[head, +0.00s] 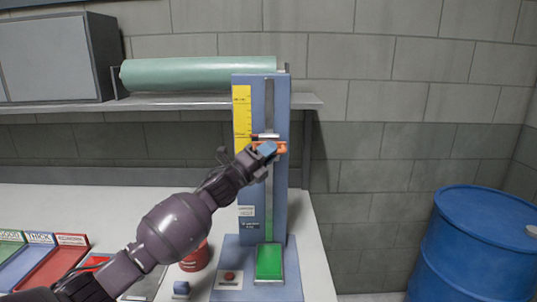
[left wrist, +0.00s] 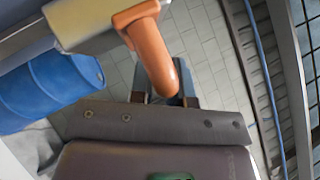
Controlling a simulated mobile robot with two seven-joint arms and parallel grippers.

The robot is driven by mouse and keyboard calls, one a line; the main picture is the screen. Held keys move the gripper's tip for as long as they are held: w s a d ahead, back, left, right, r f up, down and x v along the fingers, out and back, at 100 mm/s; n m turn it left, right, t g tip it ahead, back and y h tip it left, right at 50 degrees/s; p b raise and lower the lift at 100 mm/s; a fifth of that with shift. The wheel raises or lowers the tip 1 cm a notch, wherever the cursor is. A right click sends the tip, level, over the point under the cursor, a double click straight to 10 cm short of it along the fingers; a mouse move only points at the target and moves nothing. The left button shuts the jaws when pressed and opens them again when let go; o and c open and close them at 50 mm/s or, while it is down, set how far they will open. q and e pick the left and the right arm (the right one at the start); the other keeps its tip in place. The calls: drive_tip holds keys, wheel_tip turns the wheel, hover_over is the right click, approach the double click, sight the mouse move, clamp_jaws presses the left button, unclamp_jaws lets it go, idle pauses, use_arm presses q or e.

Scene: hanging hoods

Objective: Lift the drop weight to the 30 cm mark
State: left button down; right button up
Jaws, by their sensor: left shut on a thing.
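The drop tester is a blue upright column (head: 280,190) standing on the table, with a slot down its middle. A yellow scale (head: 242,115) is fixed to its upper left; its numbers are too small to read. The drop weight (head: 266,136) is up in the slot beside the lower part of the scale. Its orange handle (head: 282,148) sticks out at the front. My left gripper (head: 265,150) is shut on this handle and hides part of the weight. In the left wrist view the orange handle (left wrist: 150,55) runs down between the fingers (left wrist: 165,98). My right gripper is out of view.
A green pad (head: 269,262) lies on the tester's base, beside a red button (head: 229,276). A red can (head: 195,257) and red, blue and green trays (head: 55,262) are at left. A shelf (head: 200,102) holds a green roll (head: 195,73). A blue barrel (head: 475,245) stands right.

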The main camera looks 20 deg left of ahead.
use_arm(q)
drive_tip(key=shift+r, duration=0.15)
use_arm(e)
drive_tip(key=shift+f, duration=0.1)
use_arm(q)
drive_tip(key=c, duration=1.4)
unclamp_jaws()
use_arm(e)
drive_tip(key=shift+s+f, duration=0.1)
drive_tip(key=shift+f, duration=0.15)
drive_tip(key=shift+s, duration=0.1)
